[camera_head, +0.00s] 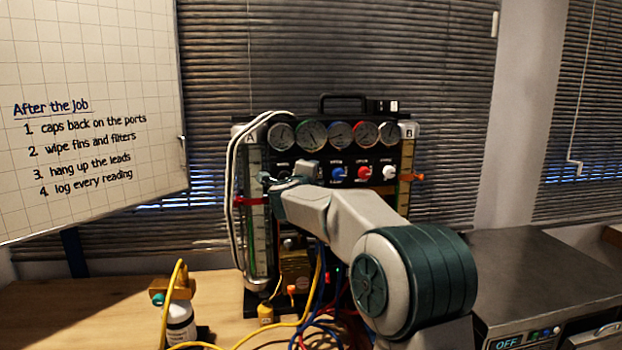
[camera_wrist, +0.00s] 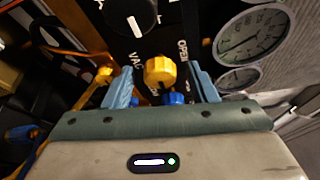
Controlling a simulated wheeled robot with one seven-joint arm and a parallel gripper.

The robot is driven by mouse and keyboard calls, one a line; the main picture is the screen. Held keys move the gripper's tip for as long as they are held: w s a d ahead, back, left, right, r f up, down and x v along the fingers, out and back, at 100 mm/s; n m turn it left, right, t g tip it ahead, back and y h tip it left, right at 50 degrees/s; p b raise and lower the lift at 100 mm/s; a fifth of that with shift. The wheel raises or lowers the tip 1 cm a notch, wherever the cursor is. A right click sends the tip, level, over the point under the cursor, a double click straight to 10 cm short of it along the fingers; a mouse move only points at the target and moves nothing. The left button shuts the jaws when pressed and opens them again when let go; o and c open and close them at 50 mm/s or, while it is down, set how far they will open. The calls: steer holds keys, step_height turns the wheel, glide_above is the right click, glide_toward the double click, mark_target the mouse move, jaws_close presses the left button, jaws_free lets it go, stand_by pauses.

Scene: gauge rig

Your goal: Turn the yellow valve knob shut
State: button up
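The yellow valve knob (camera_wrist: 160,71) is on the dark panel in the wrist view. My gripper (camera_wrist: 161,78) is open, with one blue finger on each side of the knob. Gaps show between the knob and both fingers; I cannot tell how deep the fingers reach. Parts of the words "VAC" and "OPEN" show beside the knob. In the head view my wrist and arm hide the yellow knob, and the fingers cannot be made out there.
The rig carries a row of gauges (camera_head: 340,134), with blue (camera_head: 338,174), red (camera_head: 364,172) and white (camera_head: 389,172) knobs below. A black knob (camera_wrist: 130,16) is near the yellow one. Hoses (camera_head: 318,285) hang in front. A bottle (camera_head: 180,326) and a metal-topped unit (camera_head: 540,265) flank the rig.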

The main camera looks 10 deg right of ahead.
steer(key=f+b+v, duration=0.1)
steer(key=b+v, duration=0.1)
steer(key=v, duration=1.1)
steer(key=shift+s+a+r, duration=0.2)
steer(key=shift+s+r, duration=0.2)
steer(key=shift+r, duration=0.1)
steer(key=s+a+f+n+g+y+p, duration=0.1)
steer(key=s+a+f+n+g+y, duration=0.1)
steer(key=s+f+n+y, duration=0.55)
steer(key=s+a+f+n+g+y, duration=0.2)
steer(key=s+n, duration=0.2)
steer(key=n, duration=0.6)
steer(key=s+d+f+n+g+h, duration=0.1)
steer(key=s+d+f+n+g, duration=0.1)
steer(key=s+f, duration=0.3)
steer(key=s+d+f+n+g+h, duration=0.1)
steer(key=s+d+f+g, duration=0.3)
steer(key=s, duration=0.6)
steer(key=s+d+f+n+g+h+p, duration=0.1)
steer(key=s+d+f+n+g, duration=0.2)
steer(key=s+f, duration=0.3)
steer(key=shift+s+d+f, duration=0.2)
steer(key=shift+s+d, duration=0.2)
steer(key=shift+s, duration=0.85)
